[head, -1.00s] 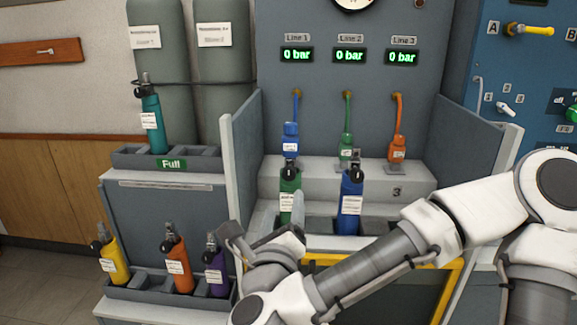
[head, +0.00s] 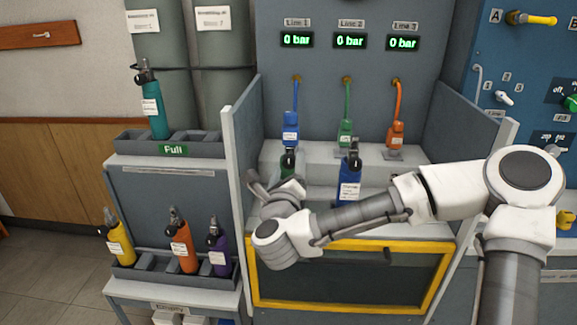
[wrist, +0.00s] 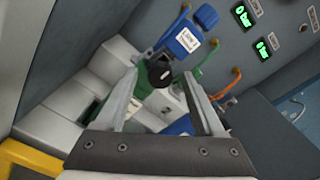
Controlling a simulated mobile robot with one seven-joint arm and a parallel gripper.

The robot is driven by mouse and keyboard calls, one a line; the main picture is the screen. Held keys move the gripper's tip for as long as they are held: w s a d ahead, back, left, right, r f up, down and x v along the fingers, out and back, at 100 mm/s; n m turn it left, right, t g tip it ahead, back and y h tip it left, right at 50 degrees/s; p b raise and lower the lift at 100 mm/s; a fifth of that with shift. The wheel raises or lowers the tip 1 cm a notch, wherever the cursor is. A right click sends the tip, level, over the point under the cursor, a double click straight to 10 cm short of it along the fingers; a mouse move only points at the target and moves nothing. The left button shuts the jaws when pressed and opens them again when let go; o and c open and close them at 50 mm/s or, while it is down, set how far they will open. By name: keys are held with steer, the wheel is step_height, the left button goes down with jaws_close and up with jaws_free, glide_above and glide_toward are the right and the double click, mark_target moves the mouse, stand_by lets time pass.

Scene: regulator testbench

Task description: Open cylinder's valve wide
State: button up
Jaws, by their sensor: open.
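A green cylinder (head: 287,171) with a black valve top (head: 288,157) stands in the bench below the blue hose connector of Line 1; my gripper hides most of its body. In the wrist view, its round black valve knob (wrist: 160,72) shows between the open fingertips of my gripper (wrist: 158,80), with green below it. I cannot tell whether a finger touches it. In the head view, my gripper (head: 273,184) is in front of this cylinder. A blue cylinder (head: 350,182) with a dark valve stands to its right. The displays (head: 349,40) read 0 bar.
A side panel (head: 240,160) stands close on the left of my gripper. Blue (head: 291,130), green (head: 345,133) and orange (head: 396,133) hose connectors hang behind. A teal cylinder (head: 153,108) is in the Full rack; yellow, orange and purple ones stand in the lower rack (head: 150,270).

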steer(key=shift+w, duration=0.8)
jaws_close()
